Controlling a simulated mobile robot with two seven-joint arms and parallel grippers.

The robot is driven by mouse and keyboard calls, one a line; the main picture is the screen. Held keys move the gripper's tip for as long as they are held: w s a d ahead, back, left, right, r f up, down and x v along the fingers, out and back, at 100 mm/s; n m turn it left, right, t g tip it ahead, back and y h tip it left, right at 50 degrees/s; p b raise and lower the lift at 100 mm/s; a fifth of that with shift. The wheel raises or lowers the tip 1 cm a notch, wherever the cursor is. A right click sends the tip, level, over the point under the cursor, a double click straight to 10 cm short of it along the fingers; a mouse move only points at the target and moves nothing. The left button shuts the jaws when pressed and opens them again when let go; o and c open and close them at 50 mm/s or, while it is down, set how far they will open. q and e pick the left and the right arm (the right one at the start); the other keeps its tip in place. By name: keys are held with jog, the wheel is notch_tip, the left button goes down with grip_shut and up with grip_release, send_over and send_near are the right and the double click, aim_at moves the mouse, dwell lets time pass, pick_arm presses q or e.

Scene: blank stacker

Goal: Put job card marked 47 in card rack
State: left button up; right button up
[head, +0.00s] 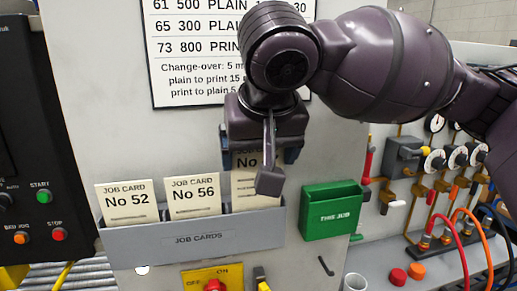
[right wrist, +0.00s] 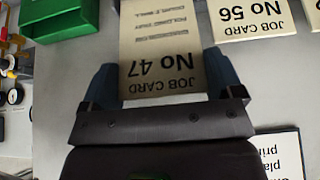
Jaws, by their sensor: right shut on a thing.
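The cream job card marked 47 (right wrist: 160,50) is between the fingers of my right gripper (right wrist: 163,82), which is shut on its side edges near the top. In the head view my right gripper (head: 258,153) and wrist partly cover this card (head: 243,190). The card stands upright at the right end of the grey card rack (head: 200,240), labelled JOB CARDS. Its lower edge is hidden behind the rack's front wall, so I cannot tell whether it rests on the bottom. My left gripper is not in view.
Cards No 52 (head: 127,203) and No 56 (head: 193,196) stand in the rack to the left. A red switch (head: 214,285) sits below the rack. Hoses and gauges are farther right.

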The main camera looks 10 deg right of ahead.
jog(key=o, duration=1.2)
jog(key=shift+s+r, duration=0.15)
jog(key=shift+r, duration=0.15)
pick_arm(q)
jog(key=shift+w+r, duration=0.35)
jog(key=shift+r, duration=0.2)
pick_arm(e)
jog(key=v, duration=1)
jog(key=shift+s+r, duration=0.1)
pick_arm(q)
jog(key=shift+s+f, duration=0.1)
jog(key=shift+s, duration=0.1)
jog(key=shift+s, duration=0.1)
pick_arm(e)
jog(key=shift+s, duration=0.1)
